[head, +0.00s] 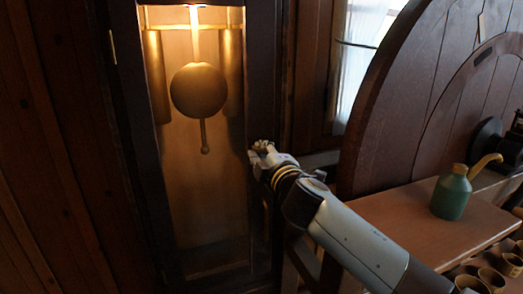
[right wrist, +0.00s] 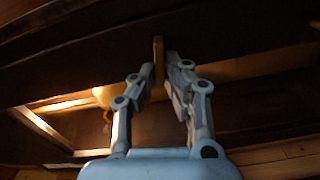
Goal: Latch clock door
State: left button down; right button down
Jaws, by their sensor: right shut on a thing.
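The clock door (head: 262,70) is a tall dark wooden frame with a lit pane in the head view. It looks closed against the case, though its right edge is too dark to be sure. My right gripper (head: 257,152) is at the door's right side, about mid-height. In the right wrist view, the gripper (right wrist: 161,85) has its two fingers shut on a small upright brass latch (right wrist: 158,55) on dark wood. The latch's lower part is between the fingers, and its upper end shows above them. My left gripper is not in view.
A pendulum (head: 198,90) hangs behind the pane. Right of my arm are a large round wooden piece (head: 375,110) and a bench (head: 390,210) bearing a green oil can (head: 451,196). Several spools or cups (head: 492,278) stand at the lower right.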

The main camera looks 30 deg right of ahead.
jog(key=shift+f+n, duration=0.15)
jog(key=shift+n, duration=1.05)
jog(key=c, duration=1.4)
grip_release()
jog(key=v, duration=1.2)
jog(key=shift+f, duration=0.1)
